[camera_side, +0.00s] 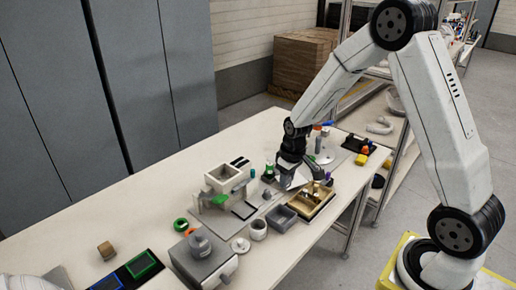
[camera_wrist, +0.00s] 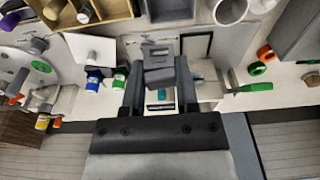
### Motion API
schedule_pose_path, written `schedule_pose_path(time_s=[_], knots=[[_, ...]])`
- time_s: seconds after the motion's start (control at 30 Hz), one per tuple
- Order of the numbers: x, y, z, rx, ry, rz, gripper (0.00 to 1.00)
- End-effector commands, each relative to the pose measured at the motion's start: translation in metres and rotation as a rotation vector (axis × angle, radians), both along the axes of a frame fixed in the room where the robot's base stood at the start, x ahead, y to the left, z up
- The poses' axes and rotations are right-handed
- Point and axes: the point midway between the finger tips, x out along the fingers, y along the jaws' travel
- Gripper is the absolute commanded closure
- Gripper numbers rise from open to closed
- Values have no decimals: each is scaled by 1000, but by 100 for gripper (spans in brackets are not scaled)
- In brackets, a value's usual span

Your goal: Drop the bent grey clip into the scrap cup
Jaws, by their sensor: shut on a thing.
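My gripper (camera_wrist: 160,85) is shut on a grey angular piece (camera_wrist: 158,75), which appears to be the bent grey clip, held between the two dark fingers. In the side view my gripper (camera_side: 289,178) is over the far part of the bench, behind the wooden tray; the clip is too small to make out there. A round pale cup (camera_wrist: 230,10), likely the scrap cup, stands at the top edge of the wrist view, apart from my gripper. It also shows in the side view (camera_side: 258,230), nearer the camera, beside a grey square bin.
The grey bin (camera_side: 281,218) and divided wooden tray (camera_side: 328,199) stand near the bench edge. A white box fixture (camera_side: 222,178) is left of my gripper. Green and orange rings (camera_wrist: 260,68) and small bottles (camera_wrist: 93,82) lie around.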

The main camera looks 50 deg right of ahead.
Motion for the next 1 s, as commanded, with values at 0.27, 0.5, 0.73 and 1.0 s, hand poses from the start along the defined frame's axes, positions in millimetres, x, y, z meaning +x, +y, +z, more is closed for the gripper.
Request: schedule_pose_path(time_s=[0.27,0.5,0.73,1.0], knots=[[-1,-1,-3,0,0,-1,100],[-1,-1,-15,1,1,-1,100],[-2,-1,-36,1,3,-2,100],[-1,-1,-55,0,1,-1,100]])
